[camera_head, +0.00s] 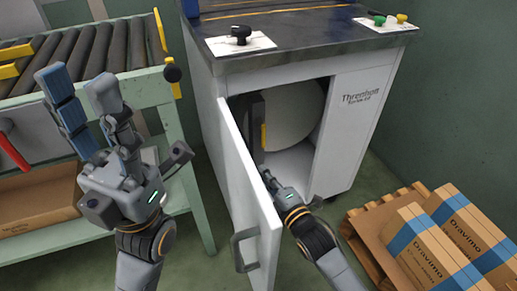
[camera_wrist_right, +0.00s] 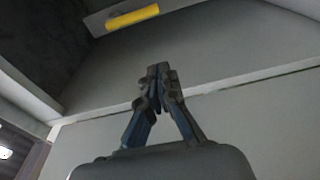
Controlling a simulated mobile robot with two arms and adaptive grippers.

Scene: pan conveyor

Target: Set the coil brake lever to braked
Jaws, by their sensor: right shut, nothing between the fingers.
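Inside the open white cabinet (camera_head: 352,125), a yellow grip (camera_head: 263,136) sits on a dark upright part beside a large pale round coil (camera_head: 293,112). I take this grip to be the brake lever; its full shape and setting are hard to tell. My right gripper (camera_head: 263,172) reaches into the cabinet doorway below the yellow grip, shut and empty. In the right wrist view its fingertips (camera_wrist_right: 158,72) meet, and the yellow grip (camera_wrist_right: 132,17) shows beyond and above them, apart. My left gripper (camera_head: 84,88) is open and empty, fingers up, in front of the roller conveyor.
The cabinet door (camera_head: 244,185) stands open to the left of my right arm. A red handle (camera_head: 12,150) is at the far left under the roller conveyor (camera_head: 90,50). Boxes on a pallet (camera_head: 362,238) stand at the right. A black knob (camera_head: 241,34) is on the cabinet top.

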